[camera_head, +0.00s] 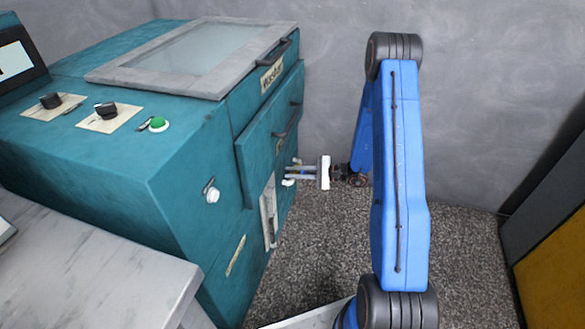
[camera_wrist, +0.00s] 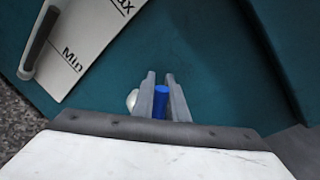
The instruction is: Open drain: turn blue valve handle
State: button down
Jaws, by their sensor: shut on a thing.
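The blue valve handle (camera_wrist: 161,102) shows in the wrist view between the two grey fingers of my gripper (camera_wrist: 163,95). The fingers are closed on it from both sides. A white rounded piece (camera_wrist: 131,99) sits just left of the fingers. In the head view, my gripper (camera_head: 298,172) reaches from the right to the side of the teal machine (camera_head: 110,160). The handle is small there and mostly covered by the fingers.
A white gauge plate with Min and Max marks (camera_wrist: 85,40) is on the machine left of my gripper. A drawer front with a dark handle (camera_head: 288,122) is just above it. Carpet floor (camera_head: 320,245) lies below, with a grey wall (camera_head: 480,110) behind.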

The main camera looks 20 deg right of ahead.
jog(key=shift+s+a+f+n+h, duration=0.15)
jog(key=shift+s+a+f+n, duration=0.15)
jog(key=shift+f+n, duration=0.25)
jog(key=shift+s+a+f+n+h, duration=0.15)
jog(key=shift+s+f+n, duration=0.25)
jog(key=shift+n, duration=0.25)
jog(key=shift+s+a+f+n+t+h, duration=0.15)
jog(key=shift+s+f+n+t+h, duration=0.05)
jog(key=shift+f+n, duration=0.65)
jog(key=shift+s+a+f+n+t+h, duration=0.15)
jog(key=shift+s+f+n+t+h, duration=0.05)
jog(key=shift+f+n, duration=0.65)
jog(key=c, duration=1.7)
grip_release()
jog(key=shift+c, duration=0.2)
jog(key=shift+d+r, duration=0.1)
jog(key=v, duration=1.7)
jog(key=shift+s+d, duration=0.1)
